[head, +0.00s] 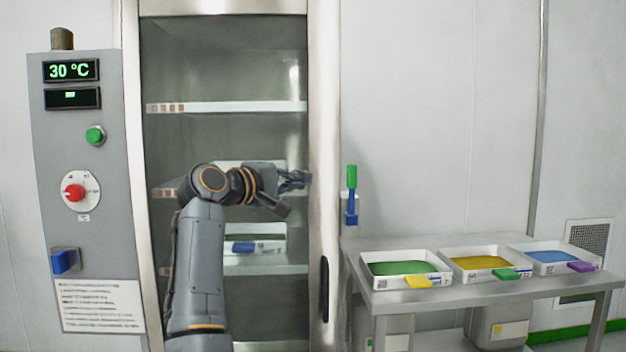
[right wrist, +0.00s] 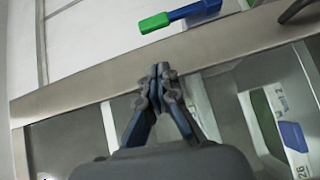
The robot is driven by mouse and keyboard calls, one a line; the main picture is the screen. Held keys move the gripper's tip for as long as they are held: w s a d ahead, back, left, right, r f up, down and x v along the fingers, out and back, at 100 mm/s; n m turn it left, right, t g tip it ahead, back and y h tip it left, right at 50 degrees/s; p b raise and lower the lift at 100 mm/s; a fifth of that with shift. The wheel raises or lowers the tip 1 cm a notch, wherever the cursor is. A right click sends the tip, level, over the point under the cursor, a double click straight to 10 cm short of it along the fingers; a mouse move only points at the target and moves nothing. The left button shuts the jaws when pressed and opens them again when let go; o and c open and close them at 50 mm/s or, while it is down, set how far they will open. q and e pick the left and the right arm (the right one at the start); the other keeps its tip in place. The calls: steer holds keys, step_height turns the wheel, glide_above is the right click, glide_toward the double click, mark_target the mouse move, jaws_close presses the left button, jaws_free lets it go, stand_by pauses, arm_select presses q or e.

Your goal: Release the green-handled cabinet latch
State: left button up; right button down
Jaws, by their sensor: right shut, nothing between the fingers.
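The cabinet latch (head: 351,195) has a green handle on a blue base and stands upright at the right side of the cabinet's door frame. In the right wrist view the latch (right wrist: 180,15) lies beyond the metal frame, its green end to the left. My right gripper (head: 303,180) is in front of the cabinet's right frame edge, left of the latch and apart from it. In the right wrist view the gripper (right wrist: 157,72) has its fingertips together with nothing between them. My left gripper is not in view.
The cabinet door (head: 323,130) is closed, with shelves behind its glass and a dark handle (head: 325,289) low on the right. A control panel (head: 88,215) stands at left. A table (head: 470,297) at right holds trays of green, yellow and blue material.

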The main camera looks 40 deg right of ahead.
steer(key=a, duration=0.3)
steer(key=shift+f, duration=0.1)
stand_by(0.4)
